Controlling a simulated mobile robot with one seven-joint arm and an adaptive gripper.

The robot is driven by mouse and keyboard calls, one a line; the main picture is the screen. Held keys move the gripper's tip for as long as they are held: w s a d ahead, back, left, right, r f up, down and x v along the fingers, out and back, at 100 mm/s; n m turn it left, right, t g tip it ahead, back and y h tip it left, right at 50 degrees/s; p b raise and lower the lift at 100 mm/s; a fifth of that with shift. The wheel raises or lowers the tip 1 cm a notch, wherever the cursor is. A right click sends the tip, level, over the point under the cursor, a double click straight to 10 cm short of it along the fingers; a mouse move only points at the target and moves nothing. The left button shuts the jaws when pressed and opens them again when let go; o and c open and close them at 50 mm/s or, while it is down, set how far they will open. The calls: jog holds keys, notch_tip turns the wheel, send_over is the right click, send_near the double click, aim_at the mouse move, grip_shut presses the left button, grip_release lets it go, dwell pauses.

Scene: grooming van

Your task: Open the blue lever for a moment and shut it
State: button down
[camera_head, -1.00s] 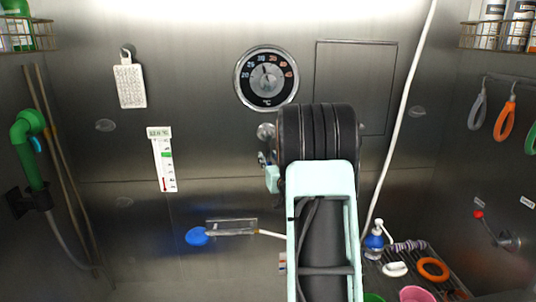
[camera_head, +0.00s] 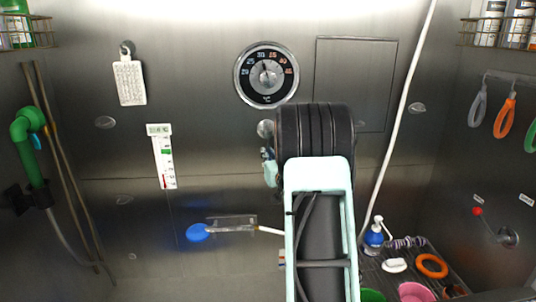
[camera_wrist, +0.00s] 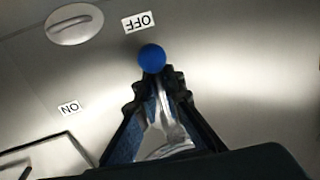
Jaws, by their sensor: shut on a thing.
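The blue lever shows in the wrist view as a round blue knob (camera_wrist: 152,57) on a pale metal stem. My gripper (camera_wrist: 158,88) is shut on the stem just below the knob, with a dark finger on each side. The knob is beside the OFF label (camera_wrist: 139,22). The ON label (camera_wrist: 70,108) is further to the lower left, apart from the knob. In the head view my own arm hides the gripper and the lever.
A round dial (camera_head: 266,75) and a strip thermometer (camera_head: 162,157) are on the steel wall. A white hose (camera_head: 391,130) hangs right of my arm. A rack with a soap pump (camera_head: 374,238) and an orange ring (camera_head: 431,266) is at lower right.

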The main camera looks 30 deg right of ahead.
jog(key=shift+s+d+f+n+b, duration=0.1)
jog(key=shift+d+n+b, duration=0.2)
jog(key=shift+n+b, duration=0.35)
jog(key=d+n+b, duration=0.1)
jog(key=n+b, duration=0.1)
jog(key=s+d+r+n+g+b, duration=0.1)
jog(key=n+b, duration=0.1)
jog(key=b, duration=0.1)
jog(key=shift+s+d+n, duration=0.15)
jog(key=shift+d+n, duration=0.15)
jog(key=shift+n, duration=0.05)
jog(key=shift+s+d+r+n+g+b, duration=0.3)
jog(key=shift+d+r+n+g+b, duration=0.25)
jog(key=shift+n, duration=0.55)
jog(key=shift+r, duration=0.1)
jog(key=c, duration=2)
grip_release()
jog(key=shift+c, duration=0.2)
